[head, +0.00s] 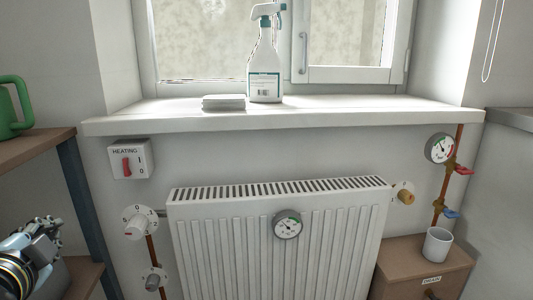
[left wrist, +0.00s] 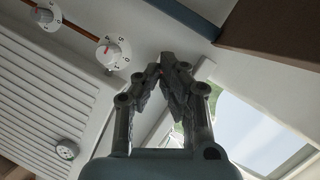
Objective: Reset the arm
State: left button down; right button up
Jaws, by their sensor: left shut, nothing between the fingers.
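My left gripper (head: 50,228) is at the lower left of the head view, beside the wooden shelf unit and left of the radiator. In the left wrist view its fingertips (left wrist: 170,62) meet, with nothing between them. It touches no knob or other object that I can see. My right gripper is not in view.
A radiator (head: 340,225) stands below the windowsill (head: 330,114), which holds a spray bottle (head: 264,75) and a white stack (head: 223,102). A dial knob (head: 134,228) and heating switch (head: 130,160) are left. A cup (head: 437,244) stands on a wooden box (head: 400,258).

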pick_arm(q)
jog(key=s+d+f+n+g+h, duration=0.2)
jog(key=s+d+f+g, duration=0.2)
jog(key=s, duration=0.3)
jog(key=s+d+f+n+g+h, duration=0.2)
jog(key=s+d+f+g, duration=0.1)
jog(key=s, duration=0.5)
jog(key=s+d+f+n+g+h, duration=0.2)
jog(key=s+d+f+n+g, duration=0.15)
jog(key=s, duration=0.35)
jog(key=s+a+f+g+p, duration=0.1)
jog(key=s+f+p, duration=0.1)
jog(key=f, duration=1)
jog(key=s+a+f+g+p, duration=0.1)
jog(key=s+f+p, duration=0.1)
jog(key=f, duration=0.9)
jog(key=s+f+p, duration=0.1)
jog(key=s+f, duration=0.4)
jog(key=s, duration=0.3)
jog(key=s+a+f+p, duration=0.1)
jog(key=s+f+p, duration=0.1)
jog(key=s+f, duration=0.4)
jog(key=s, duration=0.3)
jog(key=shift+s+a, duration=0.15)
jog(key=shift+s, duration=0.05)
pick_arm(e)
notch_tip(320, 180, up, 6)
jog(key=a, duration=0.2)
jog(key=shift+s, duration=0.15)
